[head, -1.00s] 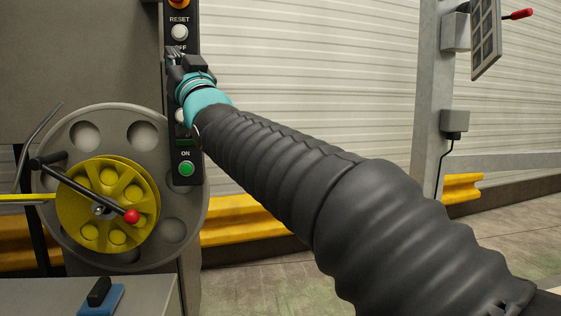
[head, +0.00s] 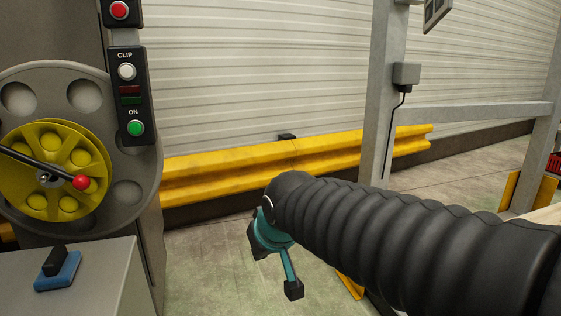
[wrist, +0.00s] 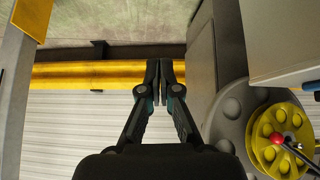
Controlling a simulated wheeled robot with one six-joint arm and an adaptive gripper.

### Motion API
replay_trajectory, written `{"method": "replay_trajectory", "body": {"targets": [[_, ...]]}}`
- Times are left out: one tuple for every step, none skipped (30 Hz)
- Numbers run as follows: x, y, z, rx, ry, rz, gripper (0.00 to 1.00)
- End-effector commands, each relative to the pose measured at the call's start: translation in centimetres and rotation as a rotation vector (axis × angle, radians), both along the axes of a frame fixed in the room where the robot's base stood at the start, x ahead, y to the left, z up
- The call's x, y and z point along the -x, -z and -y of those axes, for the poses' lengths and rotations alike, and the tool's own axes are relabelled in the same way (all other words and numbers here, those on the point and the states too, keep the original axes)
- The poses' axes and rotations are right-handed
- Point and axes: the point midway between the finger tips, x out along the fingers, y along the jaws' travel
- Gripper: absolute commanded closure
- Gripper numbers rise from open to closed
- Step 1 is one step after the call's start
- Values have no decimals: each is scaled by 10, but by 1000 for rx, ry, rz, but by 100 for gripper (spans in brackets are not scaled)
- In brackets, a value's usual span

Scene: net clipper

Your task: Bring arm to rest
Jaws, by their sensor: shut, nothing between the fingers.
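My arm, in a dark ribbed sleeve, reaches in from the right of the head view, with its teal wrist end low in the middle, over the floor. The fingers cannot be made out clearly there. In the wrist view my gripper (wrist: 159,72) has its two dark fingers together, with nothing between them. It is clear of the machine and touches nothing that I can see.
The control panel (head: 128,95) with CLIP and ON buttons, the yellow reel (head: 58,172) with its red-knobbed crank, and a grey cabinet (head: 85,285) stand at left. A yellow guard rail (head: 210,173) runs behind. A grey post (head: 381,95) stands right of centre. Floor between is open.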

Motion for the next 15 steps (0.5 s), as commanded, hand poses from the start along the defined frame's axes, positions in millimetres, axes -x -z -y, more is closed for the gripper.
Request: {"method": "replay_trajectory", "body": {"targets": [[20,12,26,19,36,-49,100],[32,20,40,30,55,-80,100],[48,31,58,43,82,-119,100],[61,38,71,51,103,-147,100],[74,46,83,57,126,-173,100],[91,55,100,63,157,-207,100],[104,61,111,64,181,-228,100],[115,67,121,64,206,-244,100],[130,73,134,61,238,-260,100],[139,77,142,56,263,-265,100],[146,80,149,51,286,-264,100],[154,82,158,43,316,-257,100],[158,82,164,36,338,-249,100],[162,81,169,31,359,-240,100],[166,79,176,24,384,-225,100]]}}
